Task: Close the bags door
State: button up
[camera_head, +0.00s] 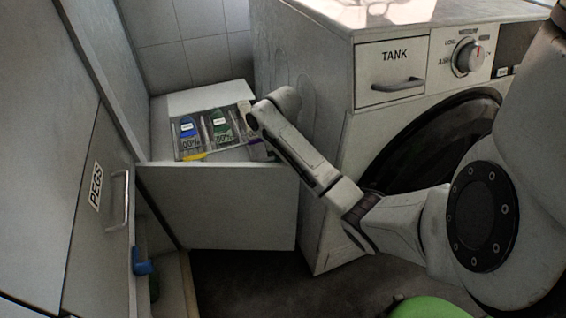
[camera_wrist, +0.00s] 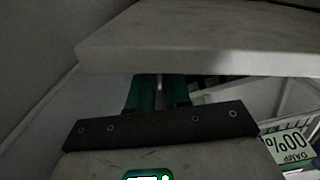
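My arm reaches from the right over to this panel's right end, and my gripper there is mostly hidden. In the wrist view my gripper (camera_wrist: 160,92) has dark green fingers beneath a pale panel edge (camera_wrist: 200,52). The panel covers the fingertips, so their opening and any contact are unclear.
A tray (camera_head: 178,140) holding blue and green bottles sits behind the panel. The washing machine (camera_head: 325,110) bounds the right. A DAMP sign (camera_wrist: 290,146) shows in the wrist view.

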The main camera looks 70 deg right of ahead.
grip_shut()
jog(key=shift+s, duration=0.1)
jog(key=shift+s+r+p, duration=0.1)
jog(key=shift+p, duration=0.2)
